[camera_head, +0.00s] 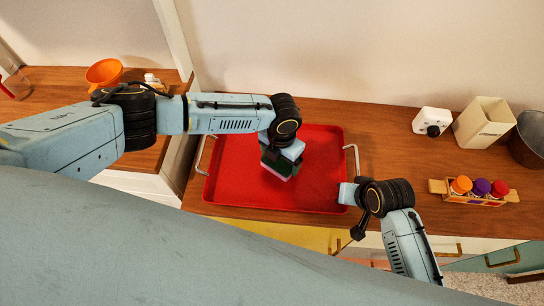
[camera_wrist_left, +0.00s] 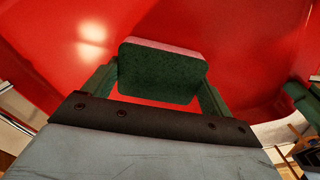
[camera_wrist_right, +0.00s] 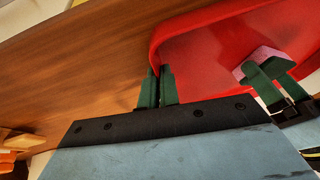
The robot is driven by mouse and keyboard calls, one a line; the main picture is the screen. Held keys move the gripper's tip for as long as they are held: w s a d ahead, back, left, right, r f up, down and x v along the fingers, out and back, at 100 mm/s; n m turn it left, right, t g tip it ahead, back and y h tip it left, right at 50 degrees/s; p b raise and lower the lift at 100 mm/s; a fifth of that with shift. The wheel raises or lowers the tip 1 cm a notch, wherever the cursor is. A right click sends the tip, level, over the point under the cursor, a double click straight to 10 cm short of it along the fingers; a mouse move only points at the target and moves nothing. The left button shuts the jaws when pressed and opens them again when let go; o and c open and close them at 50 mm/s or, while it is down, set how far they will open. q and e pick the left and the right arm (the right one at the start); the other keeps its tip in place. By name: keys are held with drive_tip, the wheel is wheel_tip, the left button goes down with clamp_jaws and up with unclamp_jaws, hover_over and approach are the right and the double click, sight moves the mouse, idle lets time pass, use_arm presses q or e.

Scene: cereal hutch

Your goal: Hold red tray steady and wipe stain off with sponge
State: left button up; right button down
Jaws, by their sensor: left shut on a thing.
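The red tray (camera_head: 232,183) lies flat on the wooden counter with a metal handle at each side. My left gripper (camera_head: 280,164) is over the middle of the tray, shut on the sponge. In the left wrist view the sponge (camera_wrist_left: 163,73) has a dark green face and a pink layer, held between both fingers. I cannot tell if it touches the tray. My right gripper (camera_wrist_right: 159,85) is at the tray's near right corner, its fingers close together at the rim and seemingly shut on it. I cannot make out a stain.
Right of the tray stand a white box-shaped device (camera_head: 431,121), a cream bin (camera_head: 484,124), a dark metal pot (camera_head: 530,138) and a wooden rack (camera_head: 470,198) of colored-lid jars. An orange bowl (camera_head: 104,72) is on the left counter. The counter behind the tray is clear.

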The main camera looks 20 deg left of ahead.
use_arm(q)
drive_tip(key=shift+d, duration=0.6)
drive_tip(key=shift+w+d+r, duration=0.15)
drive_tip(key=shift+d+r, duration=0.05)
drive_tip(key=shift+d, duration=0.1)
drive_tip(key=shift+w+d+f, duration=0.15)
drive_tip(key=shift+w+d, duration=0.05)
drive_tip(key=shift+d, duration=0.65)
drive_tip(key=shift+a+r, duration=0.1)
drive_tip(key=shift+r, duration=3.95)
use_arm(e)
drive_tip(key=c, duration=1.6)
unclamp_jaws()
drive_tip(key=shift+o, duration=0.2)
